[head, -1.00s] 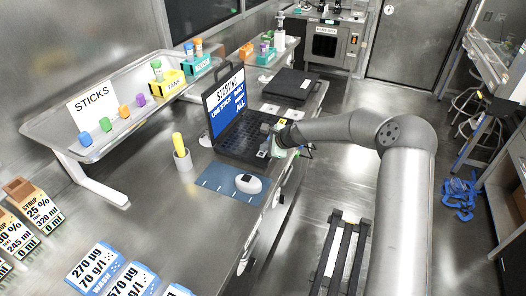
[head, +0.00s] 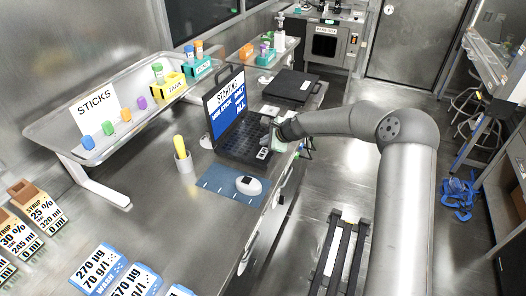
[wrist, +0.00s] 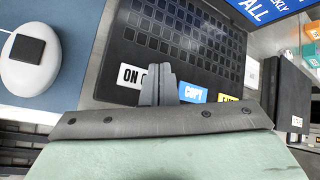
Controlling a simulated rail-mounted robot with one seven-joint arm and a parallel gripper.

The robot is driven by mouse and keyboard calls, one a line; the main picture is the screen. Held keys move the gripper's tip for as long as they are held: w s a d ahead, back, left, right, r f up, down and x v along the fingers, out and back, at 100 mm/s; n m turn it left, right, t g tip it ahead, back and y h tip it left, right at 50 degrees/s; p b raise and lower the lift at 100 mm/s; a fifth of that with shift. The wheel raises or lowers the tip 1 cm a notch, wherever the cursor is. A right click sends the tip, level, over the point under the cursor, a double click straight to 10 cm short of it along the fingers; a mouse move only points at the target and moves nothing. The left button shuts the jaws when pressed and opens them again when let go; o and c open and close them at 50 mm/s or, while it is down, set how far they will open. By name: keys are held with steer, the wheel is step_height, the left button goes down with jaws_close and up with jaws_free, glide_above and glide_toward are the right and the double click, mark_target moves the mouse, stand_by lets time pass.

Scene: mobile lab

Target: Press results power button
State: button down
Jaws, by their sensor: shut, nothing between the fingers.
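The open black laptop (head: 225,152) stands on the steel bench with its blue screen (head: 227,108) lit and showing white text. In the wrist view its keyboard (wrist: 175,42) fills the upper middle. A white label reading "ON O..." (wrist: 130,76) lies on its front part, its right end hidden by my fingers. A blue "COPY" label (wrist: 193,93) and a partly hidden yellow label (wrist: 228,99) are to the right. My gripper (wrist: 157,70) is shut and empty, its tips between the white and blue labels. Contact cannot be told. In the head view my gripper (head: 270,142) is over the laptop's right side.
A white mouse (head: 249,185) sits on a blue mat (head: 226,184) beside the laptop. A closed black case (head: 290,86) lies behind. A raised tray (head: 65,148) with coloured sticks stands at left.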

steer(key=shift+r+p, duration=0.55)
steer(key=shift+r, duration=0.9)
steer(key=s+d+r+n+g+h, duration=0.1)
steer(key=s+d+n, duration=0.4)
steer(key=s, duration=1)
steer(key=s+d+r+n+g+h, duration=0.2)
steer(key=s+d+r+n, duration=0.4)
steer(key=s, duration=1)
steer(key=s+d+r+n+g+h, duration=0.1)
steer(key=s+d+r+n+h, duration=0.2)
steer(key=s+d, duration=0.6)
steer(key=s+n+h, duration=0.1)
steer(key=s+n, duration=0.1)
steer(key=s, duration=0.4)
steer(key=shift+s+r+n+g, duration=0.3)
steer(key=shift+s+g, duration=0.05)
steer(key=shift+g, duration=0.05)
